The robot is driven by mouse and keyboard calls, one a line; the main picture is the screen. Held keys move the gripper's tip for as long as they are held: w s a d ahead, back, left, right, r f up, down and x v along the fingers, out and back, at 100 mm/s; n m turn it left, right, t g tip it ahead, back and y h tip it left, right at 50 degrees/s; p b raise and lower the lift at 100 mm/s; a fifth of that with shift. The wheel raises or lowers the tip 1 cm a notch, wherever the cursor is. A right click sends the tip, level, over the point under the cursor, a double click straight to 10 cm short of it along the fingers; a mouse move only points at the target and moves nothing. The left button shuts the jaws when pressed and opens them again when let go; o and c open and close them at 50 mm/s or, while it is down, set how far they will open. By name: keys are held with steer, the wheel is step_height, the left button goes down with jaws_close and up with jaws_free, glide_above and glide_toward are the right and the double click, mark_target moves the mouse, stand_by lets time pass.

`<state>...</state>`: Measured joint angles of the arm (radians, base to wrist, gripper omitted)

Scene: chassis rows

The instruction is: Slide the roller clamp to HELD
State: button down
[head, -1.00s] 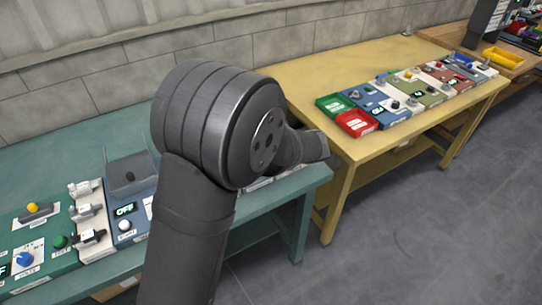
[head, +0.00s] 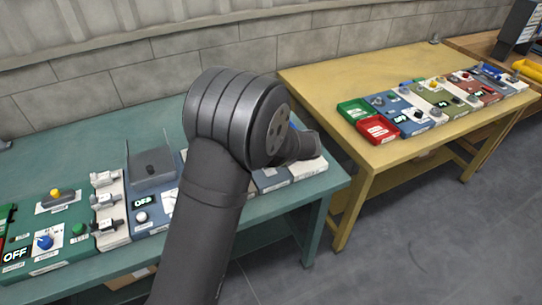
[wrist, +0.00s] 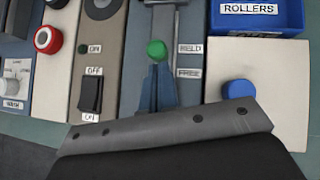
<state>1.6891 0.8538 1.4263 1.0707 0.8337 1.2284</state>
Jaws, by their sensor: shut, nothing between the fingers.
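The roller clamp has a green knob (wrist: 157,50) on a blue-grey panel in the wrist view. The knob is level with the HELD label (wrist: 190,48), above the FREE label (wrist: 188,73) in the picture. My gripper (wrist: 158,68) points up from the bottom of the wrist view, its two blue-grey fingers together and empty. The fingertips lie just below the knob in the picture; I cannot tell whether they touch it. In the head view my arm hides the clamp and the gripper.
A blue ROLLERS bin (wrist: 257,16) and a blue round knob (wrist: 238,90) are right of the clamp. A black rocker switch (wrist: 91,94) and a red knob (wrist: 47,40) are to the left. A yellow table (head: 330,85) stands beyond the green bench (head: 75,140).

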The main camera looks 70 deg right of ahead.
steer(key=shift+w+d+r, duration=0.1)
steer(key=shift+w+d, duration=0.65)
steer(key=shift+w, duration=0.05)
steer(key=shift+s+a, duration=0.15)
steer(key=shift+s, duration=0.3)
steer(key=s+a, duration=0.2)
steer(key=s, duration=0.1)
steer(key=v, duration=1)
